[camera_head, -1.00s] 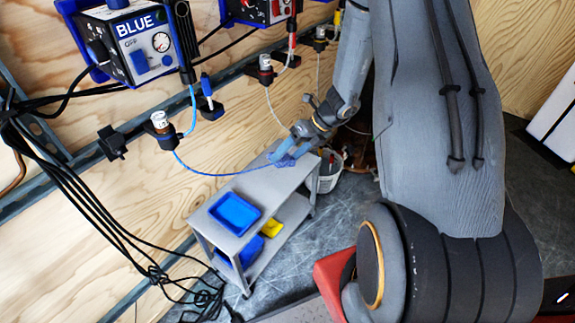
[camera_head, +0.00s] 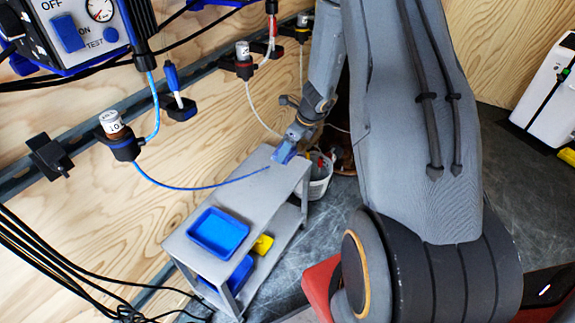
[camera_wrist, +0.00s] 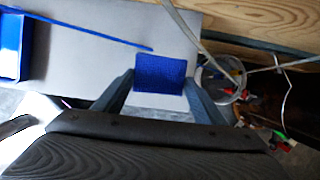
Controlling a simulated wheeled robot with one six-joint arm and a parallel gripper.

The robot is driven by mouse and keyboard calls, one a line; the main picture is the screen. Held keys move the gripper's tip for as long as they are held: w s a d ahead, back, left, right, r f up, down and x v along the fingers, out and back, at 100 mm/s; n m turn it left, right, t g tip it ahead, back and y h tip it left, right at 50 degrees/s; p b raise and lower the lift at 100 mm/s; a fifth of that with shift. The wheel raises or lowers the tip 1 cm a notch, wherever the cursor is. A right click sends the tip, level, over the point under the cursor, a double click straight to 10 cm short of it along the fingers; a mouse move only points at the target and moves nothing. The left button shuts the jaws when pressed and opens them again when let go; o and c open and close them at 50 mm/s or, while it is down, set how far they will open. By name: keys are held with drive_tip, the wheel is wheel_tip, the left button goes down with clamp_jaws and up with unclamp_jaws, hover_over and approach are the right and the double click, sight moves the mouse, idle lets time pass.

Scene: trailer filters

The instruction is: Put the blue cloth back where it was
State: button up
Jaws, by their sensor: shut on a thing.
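The blue cloth (camera_head: 284,154) is a small flat blue square at my gripper (camera_head: 285,149), over the far end of the grey cart (camera_head: 262,168). In the wrist view, the cloth (camera_wrist: 161,72) is between the two fingertips of my gripper (camera_wrist: 160,88), which is shut on it. The grey cart top (camera_wrist: 85,60) shows behind and left of the cloth. I cannot tell whether the cloth touches the cart top.
A blue tray (camera_head: 219,233) sits on the cart's near end. A blue hose (camera_head: 200,186) hangs across the cart top, ending close to the cloth. A white bucket (camera_head: 320,178) stands beyond the cart. A yellow item (camera_head: 262,245) is on the lower shelf.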

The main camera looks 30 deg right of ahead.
sight(291, 158)
drive_tip(key=shift+f+b, duration=0.7)
drive_tip(key=shift+f, duration=2.25)
drive_tip(key=o, duration=1)
